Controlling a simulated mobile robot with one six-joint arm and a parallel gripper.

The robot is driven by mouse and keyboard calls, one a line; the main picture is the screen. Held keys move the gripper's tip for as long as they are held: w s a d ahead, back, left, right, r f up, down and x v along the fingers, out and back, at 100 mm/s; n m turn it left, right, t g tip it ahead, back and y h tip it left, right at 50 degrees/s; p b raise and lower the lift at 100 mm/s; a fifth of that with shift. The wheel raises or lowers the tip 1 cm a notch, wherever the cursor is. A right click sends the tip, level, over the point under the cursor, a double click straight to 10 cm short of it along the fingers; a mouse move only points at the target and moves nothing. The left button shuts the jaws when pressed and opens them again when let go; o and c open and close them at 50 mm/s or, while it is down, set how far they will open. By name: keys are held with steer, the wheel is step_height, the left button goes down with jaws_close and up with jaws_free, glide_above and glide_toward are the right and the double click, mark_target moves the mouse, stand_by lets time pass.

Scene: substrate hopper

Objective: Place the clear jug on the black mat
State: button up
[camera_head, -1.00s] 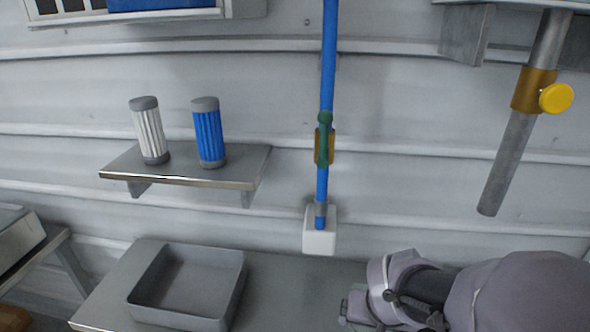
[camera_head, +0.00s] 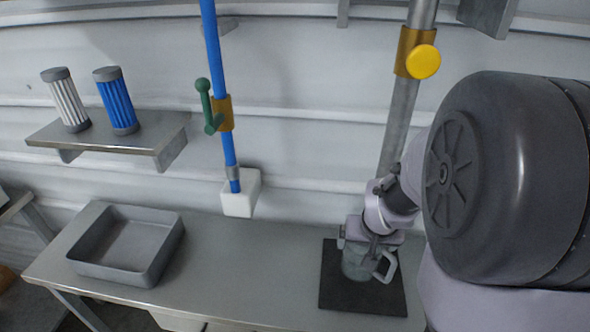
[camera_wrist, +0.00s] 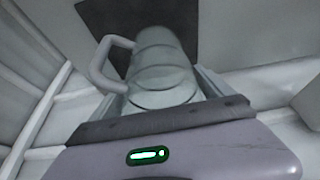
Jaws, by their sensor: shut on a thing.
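The clear jug (camera_head: 357,264) is a see-through, ribbed vessel with a pale handle. In the head view it is over the black mat (camera_head: 335,295), a dark square on the bench. My gripper (camera_head: 372,238) is shut on the jug's upper part from above. In the wrist view the jug (camera_wrist: 160,65) stands out from my gripper (camera_wrist: 165,105), its handle to the left, and the black mat (camera_wrist: 185,15) is behind its far end. Whether the jug's base touches the mat I cannot tell. My arm hides part of the right side.
A grey tray (camera_head: 150,275) sits at the bench's left. A blue pipe with a green valve handle (camera_head: 208,105) ends at a white block (camera_head: 240,195). A steel pipe with a yellow knob (camera_head: 423,62) hangs behind my arm. The bench (camera_head: 240,260) is clear between tray and mat.

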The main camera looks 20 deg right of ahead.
steer(key=shift+w+d+f, duration=0.1)
steer(key=shift+w+d, duration=0.1)
steer(key=shift+d, duration=0.3)
steer(key=f+b, duration=0.1)
steer(key=f, duration=0.1)
steer(key=d+f+b, duration=0.1)
steer(key=f, duration=0.1)
steer(key=shift+w+d+b, duration=0.1)
steer(key=shift+w+b, duration=0.05)
steer(key=shift+b, duration=0.25)
steer(key=shift+r, duration=0.25)
steer(key=shift+c, duration=0.8)
steer(key=shift+f, duration=0.2)
steer(key=o, duration=1.4)
steer(key=shift+c, duration=0.2)
steer(key=p+v, duration=0.6)
steer(key=v, duration=0.7)
steer(key=s+a+r+y, duration=0.1)
steer(key=s+a+r, duration=0.1)
steer(key=a, duration=0.6)
steer(key=s+a+r+n+t+y, duration=0.1)
steer(key=s+a+r+y, duration=0.1)
steer(key=a, duration=0.6)
steer(key=s+a+r+n+y, duration=0.1)
steer(key=s+a+r, duration=0.2)
steer(key=a+r, duration=0.2)
steer(key=a, duration=0.3)
steer(key=shift+s+a+t, duration=0.2)
steer(key=shift+t, duration=0.2)
